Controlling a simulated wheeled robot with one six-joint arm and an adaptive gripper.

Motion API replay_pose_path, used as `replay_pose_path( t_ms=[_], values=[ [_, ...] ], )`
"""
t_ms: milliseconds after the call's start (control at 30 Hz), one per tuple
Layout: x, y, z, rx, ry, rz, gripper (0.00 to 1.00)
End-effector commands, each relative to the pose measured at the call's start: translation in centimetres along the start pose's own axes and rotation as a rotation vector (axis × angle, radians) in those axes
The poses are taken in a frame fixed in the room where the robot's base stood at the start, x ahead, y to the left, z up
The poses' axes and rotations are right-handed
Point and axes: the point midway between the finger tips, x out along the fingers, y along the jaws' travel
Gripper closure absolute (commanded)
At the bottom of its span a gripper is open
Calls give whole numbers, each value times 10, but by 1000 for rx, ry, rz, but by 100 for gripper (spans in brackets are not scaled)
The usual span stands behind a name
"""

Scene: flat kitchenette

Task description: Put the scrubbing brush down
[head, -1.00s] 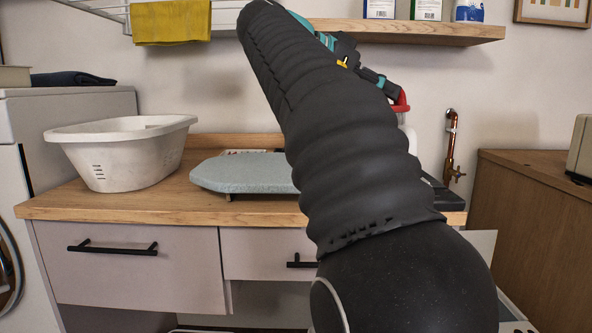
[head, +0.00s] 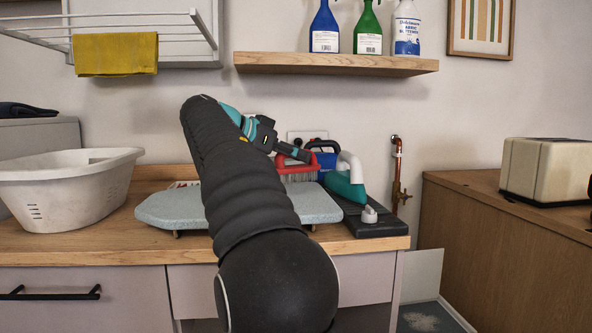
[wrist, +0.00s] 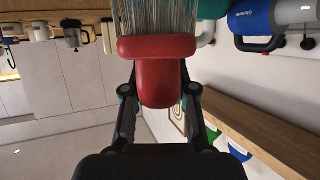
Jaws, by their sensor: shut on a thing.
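The scrubbing brush has a red body (wrist: 152,72) and pale bristles (wrist: 157,17). In the wrist view it fills the top middle, between the fingers. My gripper (wrist: 158,92) is shut on its red body. In the head view my gripper (head: 290,151) and the brush's bristles (head: 299,177) show above the right part of the pale blue-grey ironing board (head: 160,207). The bristles point down. I cannot tell whether they touch the board. My arm hides the middle of the board.
A teal and white iron (head: 345,188) stands close right of the brush, by a black stand (head: 372,224). A white basin (head: 65,185) is on the counter's left. A wall shelf (head: 335,64) with bottles is above. The board's left end is bare.

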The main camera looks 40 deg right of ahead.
Motion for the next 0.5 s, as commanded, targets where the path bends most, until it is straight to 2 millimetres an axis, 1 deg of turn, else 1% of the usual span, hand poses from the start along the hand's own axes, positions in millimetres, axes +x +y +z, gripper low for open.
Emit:
replay_pose_path(
  t_ms=[100, 233, 333, 500],
  values=[
    [7, 1, 16, -3, 0, 1, 100],
    [12, 0, 30, -2, 0, 1, 100],
    [14, 1, 34, -1, 0, 0, 100],
    [14, 0, 34, 0, 0, 0, 100]
  ],
)
